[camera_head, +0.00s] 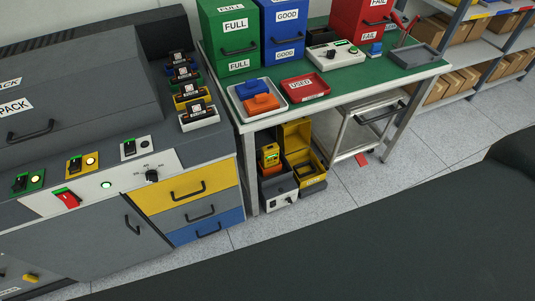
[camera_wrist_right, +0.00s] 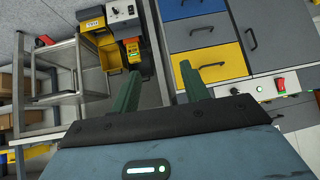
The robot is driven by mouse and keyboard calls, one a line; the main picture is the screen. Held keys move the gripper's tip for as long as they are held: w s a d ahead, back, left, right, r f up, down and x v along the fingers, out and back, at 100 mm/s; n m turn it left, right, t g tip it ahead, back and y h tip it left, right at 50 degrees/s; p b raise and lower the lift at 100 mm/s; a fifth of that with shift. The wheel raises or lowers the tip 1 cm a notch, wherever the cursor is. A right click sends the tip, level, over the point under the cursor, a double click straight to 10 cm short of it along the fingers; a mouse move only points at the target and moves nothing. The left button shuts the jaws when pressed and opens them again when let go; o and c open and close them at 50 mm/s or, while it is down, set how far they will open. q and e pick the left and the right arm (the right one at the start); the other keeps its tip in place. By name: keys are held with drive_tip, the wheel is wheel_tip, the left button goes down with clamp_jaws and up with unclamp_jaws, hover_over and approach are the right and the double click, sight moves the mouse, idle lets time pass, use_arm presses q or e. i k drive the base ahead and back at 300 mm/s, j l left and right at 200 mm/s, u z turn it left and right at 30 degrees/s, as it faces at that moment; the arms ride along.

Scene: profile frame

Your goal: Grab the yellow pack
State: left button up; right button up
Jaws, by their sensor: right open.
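A yellow pack (camera_head: 189,95) with a dark top sits in a row of similar packs along the right part of the grey machine's top. A white pack (camera_head: 199,115) stands in front of it, and green and blue ones stand behind. The wrist view does not show this row. My right gripper (camera_wrist_right: 160,71) has its two green fingers spread apart with nothing between them. In its view it points toward the yellow drawer and the place under the table. It is not recognisable in the head view. My left gripper is in neither view.
The grey machine has a yellow drawer (camera_head: 185,189), switches and handles. A green-topped table (camera_head: 345,75) holds bins and trays. Under it, a yellow open case (camera_head: 305,141) and a yellow-orange device (camera_head: 269,154) stand. A large dark surface fills the head view's lower right.

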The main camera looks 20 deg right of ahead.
sight(270, 153)
drive_tip(key=i+l, duration=0.2)
drive_tip(key=l, duration=0.3)
drive_tip(key=i+l+u, duration=0.1)
drive_tip(key=l, duration=0.4)
drive_tip(key=i+l, duration=0.25)
drive_tip(key=l, duration=0.25)
drive_tip(key=i+l, duration=0.2)
drive_tip(key=l, duration=0.3)
drive_tip(key=i+l+u, duration=0.1)
drive_tip(key=l, duration=0.4)
drive_tip(key=i+l, duration=0.25)
drive_tip(key=l, duration=0.3)
drive_tip(key=i+l, duration=0.15)
drive_tip(key=l, duration=0.35)
drive_tip(key=i+l+u, duration=0.1)
drive_tip(key=l, duration=0.45)
